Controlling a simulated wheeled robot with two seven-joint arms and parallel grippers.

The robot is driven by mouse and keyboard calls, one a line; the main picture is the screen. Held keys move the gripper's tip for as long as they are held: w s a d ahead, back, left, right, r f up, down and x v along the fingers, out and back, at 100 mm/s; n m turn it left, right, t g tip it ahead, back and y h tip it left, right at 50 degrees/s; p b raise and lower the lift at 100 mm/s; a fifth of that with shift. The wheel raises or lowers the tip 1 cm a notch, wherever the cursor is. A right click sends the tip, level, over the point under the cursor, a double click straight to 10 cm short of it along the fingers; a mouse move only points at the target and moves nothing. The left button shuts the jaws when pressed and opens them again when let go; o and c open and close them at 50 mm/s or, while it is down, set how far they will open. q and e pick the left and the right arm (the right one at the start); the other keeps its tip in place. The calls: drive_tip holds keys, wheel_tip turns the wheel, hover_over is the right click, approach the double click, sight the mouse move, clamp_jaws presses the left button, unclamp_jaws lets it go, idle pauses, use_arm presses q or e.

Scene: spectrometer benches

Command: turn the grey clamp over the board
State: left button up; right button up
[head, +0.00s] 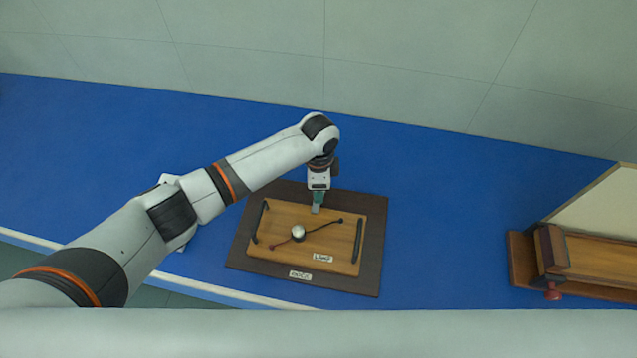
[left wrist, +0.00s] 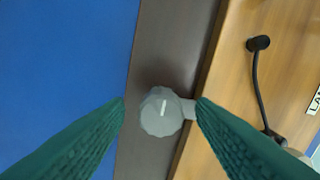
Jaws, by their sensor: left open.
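The wooden board (head: 335,245) lies on a dark brown base plate (head: 376,225), with a black handle at each side and a pale round knob on top. In the left wrist view the grey clamp (left wrist: 160,113) stands on the base plate (left wrist: 160,50) beside the board (left wrist: 225,85). It has a ridged round head with a light line, and a short tab pointing right to the board's edge. The tab's end is partly hidden by a finger. My left gripper (head: 317,201) is open above the clamp, with one green fingertip on each side of its head (left wrist: 161,102). My right gripper is not in view.
A label reading LAMP (head: 323,258) is on the board, and another label (head: 300,274) is on the plate's front. A wooden apparatus with a red knob (head: 553,291) stands at the right. The blue bench top (head: 445,220) between them is clear.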

use_arm(q)
wheel_tip(320, 180, up, 12)
drive_tip(key=b, duration=0.3)
idle(0.8)
